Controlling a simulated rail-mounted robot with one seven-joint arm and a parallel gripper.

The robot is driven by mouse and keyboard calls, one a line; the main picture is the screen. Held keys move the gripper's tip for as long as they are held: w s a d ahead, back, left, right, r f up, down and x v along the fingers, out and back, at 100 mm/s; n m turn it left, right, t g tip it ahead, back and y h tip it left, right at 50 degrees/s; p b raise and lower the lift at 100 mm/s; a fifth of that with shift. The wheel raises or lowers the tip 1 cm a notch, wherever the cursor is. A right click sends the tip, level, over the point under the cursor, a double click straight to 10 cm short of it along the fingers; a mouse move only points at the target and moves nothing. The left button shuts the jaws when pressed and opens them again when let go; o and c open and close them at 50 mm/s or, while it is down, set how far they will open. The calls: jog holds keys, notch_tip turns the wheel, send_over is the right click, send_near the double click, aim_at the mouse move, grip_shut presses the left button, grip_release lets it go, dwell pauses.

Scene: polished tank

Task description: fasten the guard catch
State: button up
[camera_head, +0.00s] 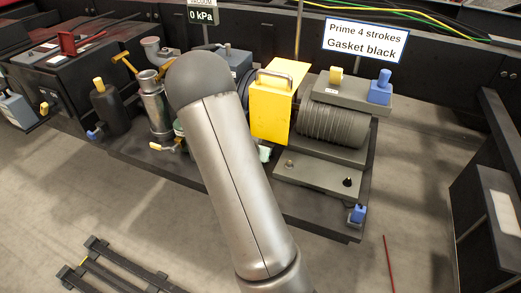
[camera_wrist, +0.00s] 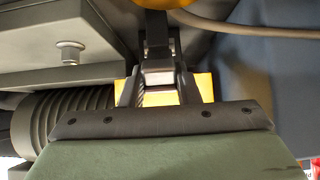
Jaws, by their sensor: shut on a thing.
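The yellow guard (camera_head: 272,112) with a grey handle on top stands over the machine, left of the ribbed cylinder. Yellow surface (camera_wrist: 158,98) shows between and beside the fingers. My gripper is mostly hidden behind my arm in the head view. Whether the catch is fastened cannot be told.
A sign (camera_head: 364,42) reads "Prime 4 strokes, Gasket black"; a gauge sign (camera_head: 202,14) reads 0 kPa. Pipes and a black cylinder (camera_head: 109,108) stand left. Open floor (camera_head: 415,190) lies right.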

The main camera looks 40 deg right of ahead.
jog(key=o, duration=1)
jog(key=shift+b, duration=0.35)
jog(key=shift+p+v, duration=0.8)
jog(key=shift+v, duration=0.35)
jog(key=p+v, duration=0.3)
jog(key=v, duration=0.1)
jog(key=shift+s+a+r, duration=0.15)
jog(key=shift+a+r, duration=0.05)
jog(key=shift+r, duration=0.1)
